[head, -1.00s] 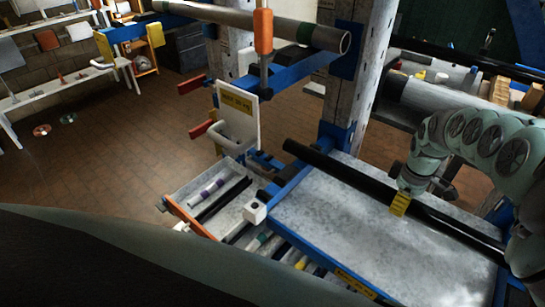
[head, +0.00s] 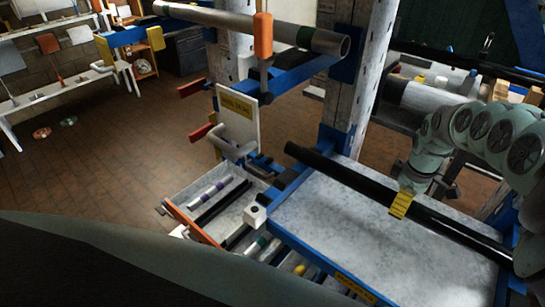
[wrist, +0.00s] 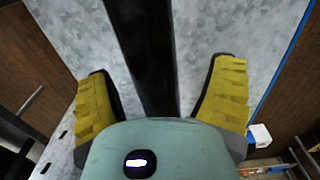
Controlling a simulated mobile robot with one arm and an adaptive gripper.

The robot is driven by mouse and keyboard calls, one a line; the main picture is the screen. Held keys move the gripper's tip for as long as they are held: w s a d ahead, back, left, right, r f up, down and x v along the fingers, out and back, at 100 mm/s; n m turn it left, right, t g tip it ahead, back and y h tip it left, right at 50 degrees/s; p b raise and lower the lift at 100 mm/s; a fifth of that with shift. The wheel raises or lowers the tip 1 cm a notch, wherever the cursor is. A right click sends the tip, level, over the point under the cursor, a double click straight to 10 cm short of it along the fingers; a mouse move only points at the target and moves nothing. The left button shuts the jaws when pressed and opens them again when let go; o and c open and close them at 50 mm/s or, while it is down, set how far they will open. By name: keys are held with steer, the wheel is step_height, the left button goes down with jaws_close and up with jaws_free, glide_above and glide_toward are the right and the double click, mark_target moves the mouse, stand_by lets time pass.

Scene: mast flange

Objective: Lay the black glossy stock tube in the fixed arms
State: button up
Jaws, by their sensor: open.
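The black glossy tube (head: 330,168) lies across a grey metal table (head: 320,222) with blue edges, running from the back left to the front right. My gripper (head: 401,205) is at the tube's middle stretch, with a yellow finger pad showing. In the wrist view my gripper (wrist: 160,70) is open, one yellow finger on each side of the tube (wrist: 145,50), with clear gaps between. Blue arms (head: 290,75) on the grey posts carry a grey pipe (head: 250,27) with a dark green band, above and left of the table. I cannot tell which arms are the fixed ones.
An orange-handled tool (head: 263,37) hangs in front of the pipe. A white holder (head: 238,125) and red arms (head: 192,88) stand beside the left post. A tray (head: 205,190) with several short tubes sits left of the table. Open brick floor (head: 100,150) lies further left.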

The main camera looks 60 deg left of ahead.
step_height(320, 180, up, 10)
steer(key=shift+w+d+f, duration=0.1)
steer(key=shift+w+f, duration=0.05)
steer(key=shift+f, duration=0.05)
steer(key=shift+r, duration=0.5)
stand_by(0.3)
